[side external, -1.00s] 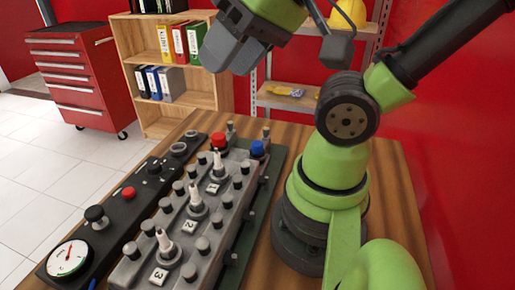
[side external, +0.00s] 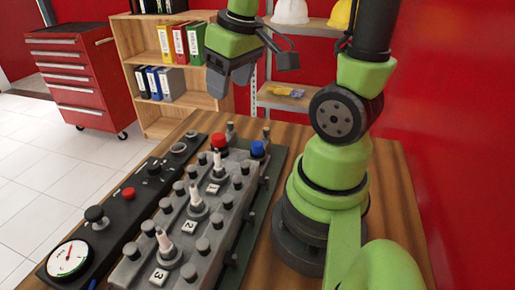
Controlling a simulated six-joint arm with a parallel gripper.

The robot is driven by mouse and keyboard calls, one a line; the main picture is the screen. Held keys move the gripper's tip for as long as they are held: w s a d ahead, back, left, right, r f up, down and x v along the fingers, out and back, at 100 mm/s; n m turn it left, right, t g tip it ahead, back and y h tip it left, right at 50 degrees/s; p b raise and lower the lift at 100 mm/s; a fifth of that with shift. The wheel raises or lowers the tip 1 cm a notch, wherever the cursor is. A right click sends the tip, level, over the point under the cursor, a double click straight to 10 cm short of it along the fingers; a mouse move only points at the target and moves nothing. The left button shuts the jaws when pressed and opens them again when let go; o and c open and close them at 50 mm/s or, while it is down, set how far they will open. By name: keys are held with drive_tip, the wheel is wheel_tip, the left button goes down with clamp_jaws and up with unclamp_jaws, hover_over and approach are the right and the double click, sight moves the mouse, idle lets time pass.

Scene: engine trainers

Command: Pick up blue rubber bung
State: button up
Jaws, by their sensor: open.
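The blue rubber bung (side external: 258,149) sits upright at the far right corner of the engine trainer (side external: 150,262) on the wooden table. A red bung (side external: 218,141) stands to its left. My gripper (side external: 228,88) is open and empty. It points down, above the far end of the trainer, and appears up and left of the blue bung in the picture. It is clear of the bung. Nothing hides the bung.
Spark plugs numbered 1 to 3 and several grey bolts rise from the trainer. A black panel with a gauge (side external: 68,258) lies along its left. The wooden table (side external: 392,200) is bare at the right. Shelves and a red tool cabinet (side external: 80,75) stand behind.

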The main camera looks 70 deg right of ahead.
drive_tip(key=s+d+f+n+g, duration=0.1)
drive_tip(key=s+d+f+g, duration=0.15)
drive_tip(key=d+f, duration=0.4)
hover_over(257, 143)
drive_tip(key=shift+g+y, duration=0.25)
drive_tip(key=shift+y, duration=0.05)
drive_tip(key=f, duration=0.5)
drive_tip(key=shift+w+a+f, duration=0.25)
drive_tip(key=shift+w+f, duration=0.05)
drive_tip(key=shift+f, duration=0.1)
drive_tip(key=f, duration=0.2)
drive_tip(key=shift+s+d+f, duration=0.1)
drive_tip(key=shift+s+f, duration=0.2)
drive_tip(key=shift+f, duration=0.1)
drive_tip(key=shift+d+f, duration=0.1)
drive_tip(key=shift+f, duration=1.1)
drive_tip(key=c, duration=1)
